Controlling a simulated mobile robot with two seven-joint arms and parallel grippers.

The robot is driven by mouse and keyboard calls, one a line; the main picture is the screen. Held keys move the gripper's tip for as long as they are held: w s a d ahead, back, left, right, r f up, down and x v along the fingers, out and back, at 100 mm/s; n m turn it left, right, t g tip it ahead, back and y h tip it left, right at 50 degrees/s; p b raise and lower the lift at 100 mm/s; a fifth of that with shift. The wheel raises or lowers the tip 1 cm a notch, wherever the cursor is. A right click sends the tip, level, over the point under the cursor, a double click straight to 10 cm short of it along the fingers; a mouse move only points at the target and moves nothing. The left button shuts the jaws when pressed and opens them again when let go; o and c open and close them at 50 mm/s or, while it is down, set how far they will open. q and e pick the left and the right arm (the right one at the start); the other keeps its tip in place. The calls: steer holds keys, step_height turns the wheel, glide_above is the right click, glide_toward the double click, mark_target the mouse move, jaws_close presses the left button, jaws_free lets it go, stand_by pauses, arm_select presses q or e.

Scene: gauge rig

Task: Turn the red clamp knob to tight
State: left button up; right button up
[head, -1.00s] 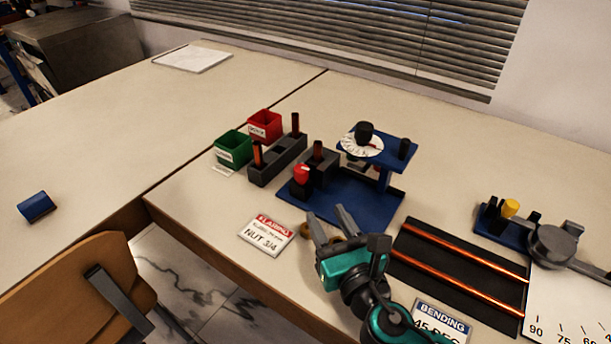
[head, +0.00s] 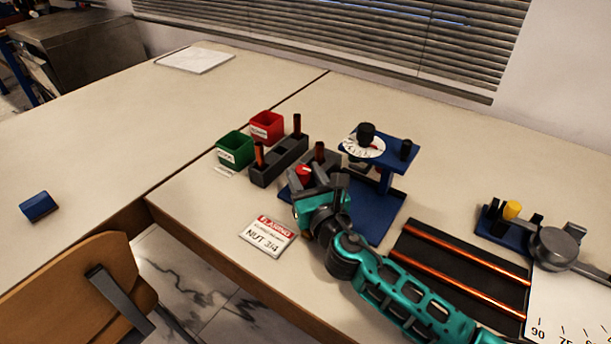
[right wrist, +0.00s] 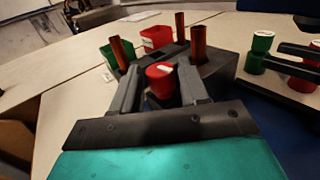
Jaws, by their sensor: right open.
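The red clamp knob (head: 303,172) sits on the dark grey clamp block at the front left of the blue flaring rig (head: 378,226). In the right wrist view the red knob (right wrist: 160,79) stands between the two fingers, with a gap visible beside it. My right gripper (head: 308,176) is open with its fingers around the knob; in the right wrist view the open gripper (right wrist: 159,88) shows both fingers. Whether a finger touches the knob I cannot tell. A copper tube (head: 319,152) stands upright in the clamp block behind the knob. My left gripper is out of view.
A grey rack (head: 279,168) with copper tubes, a green bin (head: 234,149) and a red bin (head: 266,127) stand to the left. A white dial (head: 364,148) with a black knob tops the rig. Copper tubes on a black mat (head: 455,268) and a bending tool lie right.

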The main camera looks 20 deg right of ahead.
steer(key=shift+w, duration=0.1)
steer(key=shift+c, duration=0.3)
steer(key=c, duration=0.7)
steer(key=shift+a+m+h+p, duration=0.15)
steer(key=shift+m+h+p, duration=0.2)
steer(key=shift+m+h, duration=0.95)
steer(key=shift+n+h, duration=0.3)
steer(key=o, duration=0.8)
steer(key=shift+c, duration=0.2)
steer(key=s, duration=0.4)
steer(key=s+a, duration=0.1)
steer(key=s, duration=0.7)
steer(key=shift+s+a, duration=0.4)
